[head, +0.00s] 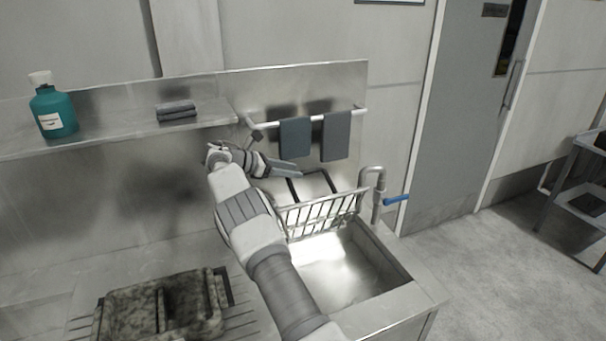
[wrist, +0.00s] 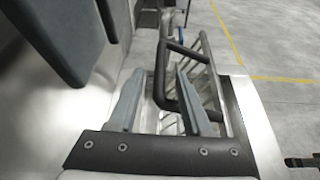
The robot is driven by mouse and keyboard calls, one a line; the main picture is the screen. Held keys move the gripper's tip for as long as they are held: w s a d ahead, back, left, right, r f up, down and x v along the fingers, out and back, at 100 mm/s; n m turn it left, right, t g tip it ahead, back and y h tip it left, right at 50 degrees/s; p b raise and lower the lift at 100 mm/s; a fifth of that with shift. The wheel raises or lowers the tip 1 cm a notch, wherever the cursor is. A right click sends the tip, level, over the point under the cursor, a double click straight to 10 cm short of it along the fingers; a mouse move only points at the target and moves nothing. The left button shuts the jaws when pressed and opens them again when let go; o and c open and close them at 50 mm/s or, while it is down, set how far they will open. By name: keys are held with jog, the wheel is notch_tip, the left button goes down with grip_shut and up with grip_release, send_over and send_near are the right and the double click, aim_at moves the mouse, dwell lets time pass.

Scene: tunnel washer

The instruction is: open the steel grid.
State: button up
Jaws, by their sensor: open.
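The steel grid (head: 322,217) is a rack of thin bars at the back of the sink, tilted up from the basin. It also shows in the wrist view (wrist: 207,75), right of my fingers. Its dark bent handle (wrist: 161,78) rises at the grid's near side. My gripper (wrist: 161,74) is open, with its two grey fingers on either side of part of the handle. I cannot tell whether either finger touches it. In the head view, my gripper (head: 300,170) is above and behind the grid, below the hanging cloths; its fingertips are hard to make out.
Two grey cloths (head: 295,138) hang on a rail just above my gripper, and one fills the wrist view's upper left (wrist: 62,38). A tap with a blue lever (head: 396,199) stands right of the grid. A teal bottle (head: 54,112) stands on the shelf. The sink basin (head: 345,268) looks empty.

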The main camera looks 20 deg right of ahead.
jog(key=v, duration=0.6)
jog(key=shift+a, duration=0.2)
jog(key=shift+r, duration=0.1)
